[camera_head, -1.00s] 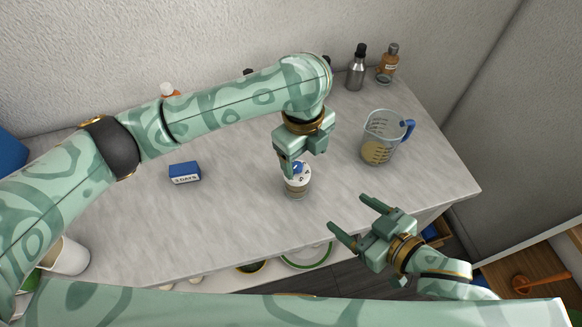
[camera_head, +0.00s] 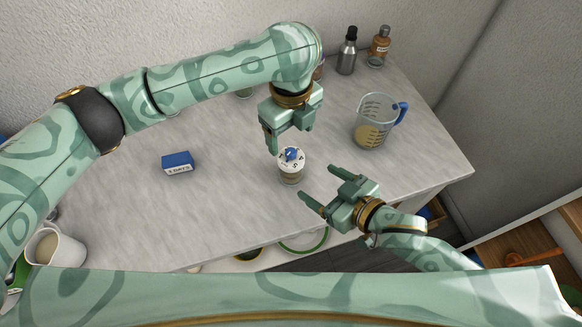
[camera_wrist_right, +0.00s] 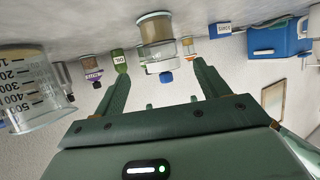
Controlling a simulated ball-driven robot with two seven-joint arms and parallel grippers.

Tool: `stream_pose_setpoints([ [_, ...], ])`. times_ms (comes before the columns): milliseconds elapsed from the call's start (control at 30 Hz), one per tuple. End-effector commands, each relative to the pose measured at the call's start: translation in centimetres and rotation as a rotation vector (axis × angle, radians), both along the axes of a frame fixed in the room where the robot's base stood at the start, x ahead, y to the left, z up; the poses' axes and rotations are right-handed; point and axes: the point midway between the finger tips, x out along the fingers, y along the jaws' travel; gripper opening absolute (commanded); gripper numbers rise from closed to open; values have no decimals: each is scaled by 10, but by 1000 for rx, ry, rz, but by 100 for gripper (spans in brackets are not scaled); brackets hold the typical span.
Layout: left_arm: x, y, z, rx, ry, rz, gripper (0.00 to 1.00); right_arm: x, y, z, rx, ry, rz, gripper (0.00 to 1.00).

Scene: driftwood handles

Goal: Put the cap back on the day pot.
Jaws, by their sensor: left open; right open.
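The day pot (camera_head: 290,176) is a small clear jar with tan contents, upright on the grey table. Its white cap (camera_head: 284,164), with letters and a blue knob (camera_head: 291,154), rests on top; I cannot tell how firmly it sits. In the right wrist view the pot (camera_wrist_right: 156,32) appears upside down, with the knob (camera_wrist_right: 166,77) below it. My left gripper (camera_head: 286,142) is open just above and behind the cap, empty. My right gripper (camera_head: 317,183) is open in front and to the right of the pot, fingers pointing toward it, empty.
A blue "3 DAYS" block (camera_head: 177,163) lies to the left. A measuring jug (camera_head: 372,125) with a blue handle stands to the right. A dark-capped bottle (camera_head: 347,55) and an amber bottle (camera_head: 379,48) stand at the back. The table between block and pot is clear.

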Motion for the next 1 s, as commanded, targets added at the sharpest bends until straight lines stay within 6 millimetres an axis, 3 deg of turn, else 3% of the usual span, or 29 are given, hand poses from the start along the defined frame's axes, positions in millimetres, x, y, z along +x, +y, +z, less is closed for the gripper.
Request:
stream_pose_setpoints([
  [300,0,0,0,0,0,0,73,43,40,-23,-1,-1,0,74],
  [500,0,0,0,0,0,0,73,59,56,-33,-2,-2,0,74],
  [967,0,0,0,0,0,0,73,65,62,-37,-1,0,0,74],
  [1000,0,0,0,0,0,0,73,65,61,-37,-1,0,0,63],
])
